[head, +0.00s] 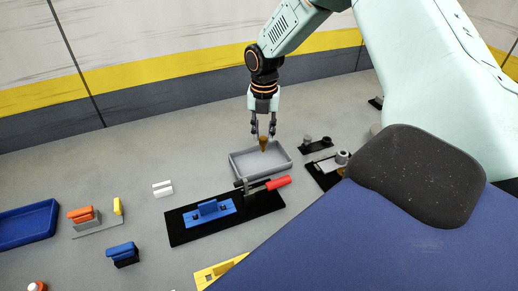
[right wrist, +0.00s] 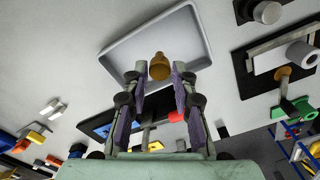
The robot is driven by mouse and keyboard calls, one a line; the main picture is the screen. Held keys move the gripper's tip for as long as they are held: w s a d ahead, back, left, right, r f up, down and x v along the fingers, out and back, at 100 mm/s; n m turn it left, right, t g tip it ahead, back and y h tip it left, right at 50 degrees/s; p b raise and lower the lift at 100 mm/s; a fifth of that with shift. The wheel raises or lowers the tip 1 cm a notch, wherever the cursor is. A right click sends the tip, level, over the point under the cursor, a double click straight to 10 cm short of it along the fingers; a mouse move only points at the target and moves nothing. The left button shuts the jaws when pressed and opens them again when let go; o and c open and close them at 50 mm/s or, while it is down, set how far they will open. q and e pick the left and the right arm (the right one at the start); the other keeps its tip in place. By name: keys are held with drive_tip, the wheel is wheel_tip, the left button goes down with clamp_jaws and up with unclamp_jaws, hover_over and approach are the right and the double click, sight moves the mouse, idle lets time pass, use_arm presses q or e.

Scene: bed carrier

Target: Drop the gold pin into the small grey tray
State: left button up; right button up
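The gold pin (head: 263,143) is upright with its narrow end down, in front of the grey tray's inside in the head view. It also shows just beyond the fingertips in the right wrist view (right wrist: 160,66). My right gripper (head: 263,134) is over the small grey tray (head: 240,172). Its fingers stand apart, with a narrow gap on each side of the pin. The tray also shows behind the pin in the right wrist view (right wrist: 120,50). Whether the pin touches the tray is not clear. My left gripper is not in view.
Dark fixtures (head: 316,146) stand right of the tray. A blue tray (head: 28,222) is at far left.

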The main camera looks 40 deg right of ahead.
drive_tip(key=o, duration=0.3)
drive_tip(key=shift+s+r, duration=0.1)
drive_tip(key=shift+o, duration=0.5)
drive_tip(key=shift+s, duration=0.1)
drive_tip(key=shift+d, duration=0.15)
drive_tip(key=shift+r, duration=0.1)
wheel_tip(320, 180, up, 12)
drive_tip(key=shift+s+d, duration=0.1)
